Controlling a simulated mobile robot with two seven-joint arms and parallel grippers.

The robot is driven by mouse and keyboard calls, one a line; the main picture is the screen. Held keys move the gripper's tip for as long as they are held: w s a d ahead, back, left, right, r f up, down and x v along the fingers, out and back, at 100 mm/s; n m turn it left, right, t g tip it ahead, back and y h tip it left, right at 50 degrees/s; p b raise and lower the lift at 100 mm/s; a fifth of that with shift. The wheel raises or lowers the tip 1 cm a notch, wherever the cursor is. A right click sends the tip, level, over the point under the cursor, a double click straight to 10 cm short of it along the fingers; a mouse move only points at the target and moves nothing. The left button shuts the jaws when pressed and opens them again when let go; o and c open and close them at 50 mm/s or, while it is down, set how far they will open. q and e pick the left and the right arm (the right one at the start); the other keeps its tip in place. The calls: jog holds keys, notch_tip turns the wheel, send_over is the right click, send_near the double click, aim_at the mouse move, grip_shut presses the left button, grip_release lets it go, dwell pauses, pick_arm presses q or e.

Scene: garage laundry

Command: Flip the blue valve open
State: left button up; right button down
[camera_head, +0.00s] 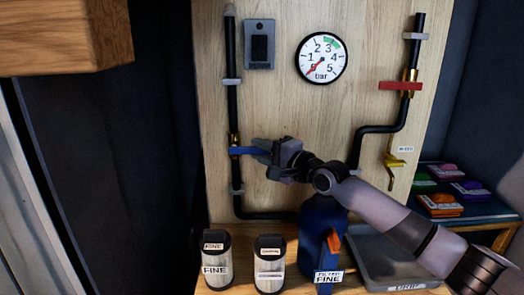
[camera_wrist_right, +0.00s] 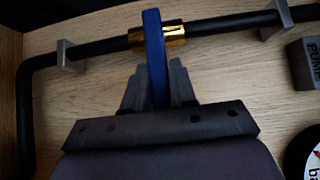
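The blue valve handle (camera_head: 247,151) sits on a brass fitting on the left vertical black pipe of the wooden panel. It points right, crosswise to the pipe. My right gripper (camera_head: 268,150) reaches it from the right. In the right wrist view the blue handle (camera_wrist_right: 155,55) runs between the two fingers of my right gripper (camera_wrist_right: 158,88), which lie close along both sides of it and look shut on it. The brass fitting (camera_wrist_right: 180,34) is just beyond the fingertips. My left gripper is not in view.
A gauge (camera_head: 321,58) has its red needle near 1. A red handle (camera_head: 400,86) and a brass tap (camera_head: 393,160) are at the right. Labelled canisters (camera_head: 216,262), a blue housing (camera_head: 318,245) and a grey tray (camera_head: 375,252) stand below. A wooden cabinet (camera_head: 62,35) hangs upper left.

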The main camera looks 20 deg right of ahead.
jog(key=shift+a+r+n+g+h+p, duration=0.1)
jog(key=shift+r+n+g+h+p, duration=0.8)
jog(key=shift+p, duration=2.4)
jog(key=shift+r+p, duration=0.3)
jog(key=shift+a+r+n+g, duration=0.15)
jog(key=shift+r+n+g, duration=0.15)
jog(key=shift+n, duration=0.2)
jog(key=shift+w+a+r+n+g+h, duration=0.15)
jog(key=shift+a+r+n+g+h, duration=0.15)
jog(key=shift+r+n+g+h, duration=0.45)
jog(key=shift+f, duration=0.2)
jog(key=c, duration=1)
grip_release()
jog(key=v, duration=0.7)
jog(key=shift+b, duration=0.4)
